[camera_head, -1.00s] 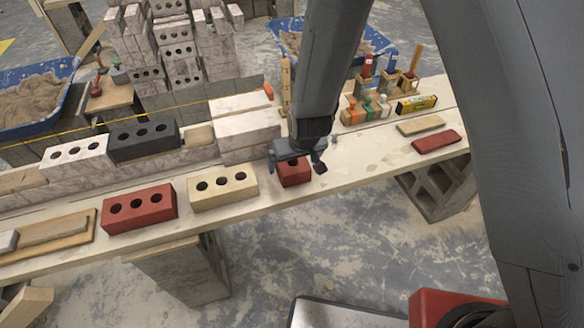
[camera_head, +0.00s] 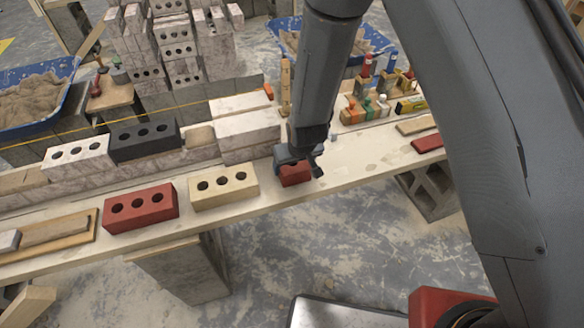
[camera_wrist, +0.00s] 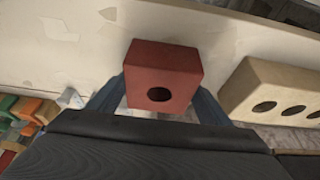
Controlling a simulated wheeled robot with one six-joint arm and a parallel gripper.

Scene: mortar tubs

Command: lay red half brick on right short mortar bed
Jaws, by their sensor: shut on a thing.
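The red half brick (camera_head: 296,175), with one dark hole, is between the fingers of my gripper (camera_head: 299,160), at the plank's right-middle part. In the wrist view the half brick (camera_wrist: 160,72) sits between both fingers of my gripper (camera_wrist: 160,98), which is shut on it. I cannot tell whether it is clear of the plank. The right short mortar bed (camera_head: 200,136) looks like the tan patch on the wall, between the black brick (camera_head: 145,141) and the pale end blocks (camera_head: 246,132). It is left of my gripper and farther back.
A cream brick (camera_head: 224,187) and a full red brick (camera_head: 141,208) stand on the plank (camera_head: 365,163) left of my gripper. Another tan patch (camera_head: 22,180) is at the wall's left. A yellow line (camera_head: 165,105) runs along the wall. Bottles and tools (camera_head: 372,104) stand behind right.

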